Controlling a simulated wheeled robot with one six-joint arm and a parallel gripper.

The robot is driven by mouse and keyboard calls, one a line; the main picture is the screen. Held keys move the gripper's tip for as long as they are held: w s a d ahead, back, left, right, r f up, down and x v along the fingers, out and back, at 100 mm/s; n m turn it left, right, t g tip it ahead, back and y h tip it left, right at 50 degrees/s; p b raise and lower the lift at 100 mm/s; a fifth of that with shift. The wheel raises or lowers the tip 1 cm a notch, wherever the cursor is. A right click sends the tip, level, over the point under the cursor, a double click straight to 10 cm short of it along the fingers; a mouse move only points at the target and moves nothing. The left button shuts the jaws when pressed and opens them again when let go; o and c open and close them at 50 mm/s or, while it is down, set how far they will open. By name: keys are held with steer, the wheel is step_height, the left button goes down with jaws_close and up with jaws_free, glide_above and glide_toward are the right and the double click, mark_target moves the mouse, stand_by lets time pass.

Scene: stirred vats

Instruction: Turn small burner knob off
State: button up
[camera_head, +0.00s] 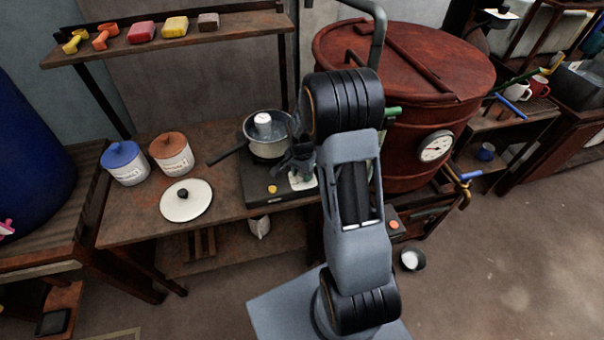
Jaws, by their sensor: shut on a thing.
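The small burner (256,196) is a dark hotplate on the wooden table. A metal saucepan (268,149) stands on it, with its dark handle pointing left. A pale dial plate (300,183) is at the burner's right front. My gripper (300,177) points down onto this plate and is shut on the burner knob. The knob itself is mostly hidden by the fingers, so its turn angle cannot be read. A small yellow button or lamp (272,189) shows on the burner to the left of the dial.
A white lid (186,200), a blue-lidded jar (125,164) and a brown-lidded jar (171,155) stand left of the burner. A big red vat (420,110) with a gauge stands close on the right. A shelf (240,31) hangs above the table.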

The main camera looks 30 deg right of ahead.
steer(key=shift+m, duration=0.6)
steer(key=o, duration=0.9)
steer(key=r, duration=1.4)
steer(key=shift+w+a+p, duration=0.1)
steer(key=shift+w+p, duration=0.15)
steer(key=shift+p, duration=0.05)
steer(key=shift+f, duration=0.1)
